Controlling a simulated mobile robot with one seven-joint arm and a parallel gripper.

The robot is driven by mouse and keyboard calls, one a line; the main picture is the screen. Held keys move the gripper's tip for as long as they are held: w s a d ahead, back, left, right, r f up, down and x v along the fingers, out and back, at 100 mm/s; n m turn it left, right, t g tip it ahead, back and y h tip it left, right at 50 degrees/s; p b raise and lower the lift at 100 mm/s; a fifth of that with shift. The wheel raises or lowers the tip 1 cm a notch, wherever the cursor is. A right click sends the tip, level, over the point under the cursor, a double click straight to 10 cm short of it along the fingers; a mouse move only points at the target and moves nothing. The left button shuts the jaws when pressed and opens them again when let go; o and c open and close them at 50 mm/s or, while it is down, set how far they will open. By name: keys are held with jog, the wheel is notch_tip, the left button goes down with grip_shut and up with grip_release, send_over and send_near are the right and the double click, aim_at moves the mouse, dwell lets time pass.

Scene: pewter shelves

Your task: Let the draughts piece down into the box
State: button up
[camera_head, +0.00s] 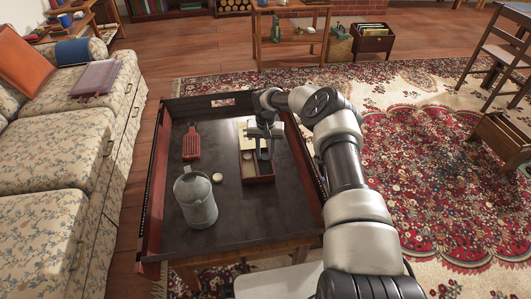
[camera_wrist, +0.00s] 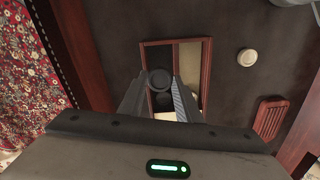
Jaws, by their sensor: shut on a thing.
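The box (camera_head: 272,179) is a red-brown wooden tray with a dark inside, on the dark table. In the wrist view its rim (camera_wrist: 208,60) and a long divider show below my gripper. My gripper (camera_head: 264,152) is over the box, fingers pointing down. In the wrist view my gripper (camera_wrist: 158,82) is shut on a black round draughts piece (camera_wrist: 160,77), which appears over the box's left compartment. A second dark round shape shows just below it, partly hidden by the fingers. A pale draughts piece (camera_head: 217,177) lies on the table left of the box, also in the wrist view (camera_wrist: 247,57).
A grey metal jug (camera_head: 196,200) stands on the table, front left of the box. A red slotted object (camera_head: 191,142) lies at the left, also in the wrist view (camera_wrist: 270,117). The table has raised edges.

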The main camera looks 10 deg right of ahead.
jog(key=o, duration=1.1)
jog(key=shift+r, duration=0.1)
notch_tip(320, 180, up, 17)
jog(key=p, duration=0.4)
jog(key=shift+r, duration=0.1)
